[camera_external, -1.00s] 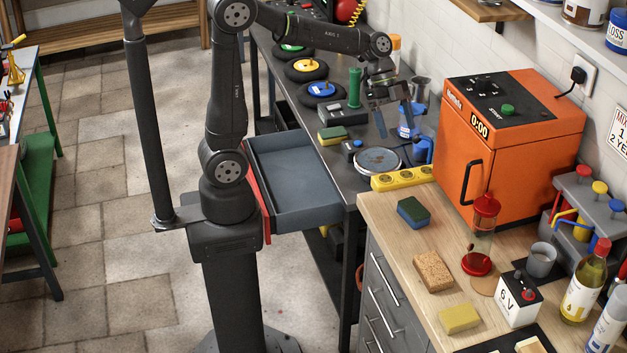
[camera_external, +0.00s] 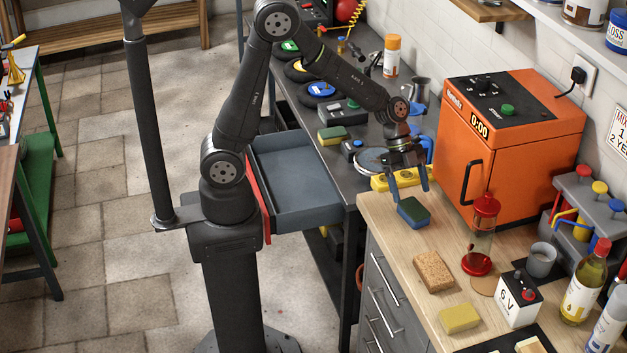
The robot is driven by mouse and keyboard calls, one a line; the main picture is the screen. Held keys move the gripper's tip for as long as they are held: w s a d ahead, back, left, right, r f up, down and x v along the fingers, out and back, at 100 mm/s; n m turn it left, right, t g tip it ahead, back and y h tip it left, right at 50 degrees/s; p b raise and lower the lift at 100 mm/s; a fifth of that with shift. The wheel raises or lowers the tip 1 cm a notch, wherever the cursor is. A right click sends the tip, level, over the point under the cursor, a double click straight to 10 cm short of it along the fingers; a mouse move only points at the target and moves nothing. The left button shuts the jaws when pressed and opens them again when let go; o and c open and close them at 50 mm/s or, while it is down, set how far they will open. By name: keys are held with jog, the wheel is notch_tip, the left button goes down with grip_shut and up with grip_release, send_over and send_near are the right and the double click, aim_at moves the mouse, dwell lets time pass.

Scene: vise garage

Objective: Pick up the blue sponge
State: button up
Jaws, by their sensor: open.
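The blue sponge (camera_external: 413,212) lies on the left back part of the wooden counter. It has a dark green top and a blue side. My gripper (camera_external: 411,192) is open, its fingers pointing down just above and around the back of the sponge in the picture. Nothing is between the fingers. I cannot tell whether a fingertip touches the sponge.
A brown sponge (camera_external: 433,271) and a yellow sponge (camera_external: 459,319) lie in front on the wooden counter (camera_external: 385,235). A red-topped dispenser (camera_external: 484,235) and an orange oven (camera_external: 508,145) stand to the right. A yellow strip (camera_external: 385,181) lies behind the sponge.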

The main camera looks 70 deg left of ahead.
aim_at(414, 207)
jog(key=shift+d+x, duration=0.25)
jog(key=shift+x, duration=2.7)
jog(key=shift+s+r, duration=0.2)
jog(key=c, duration=1.1)
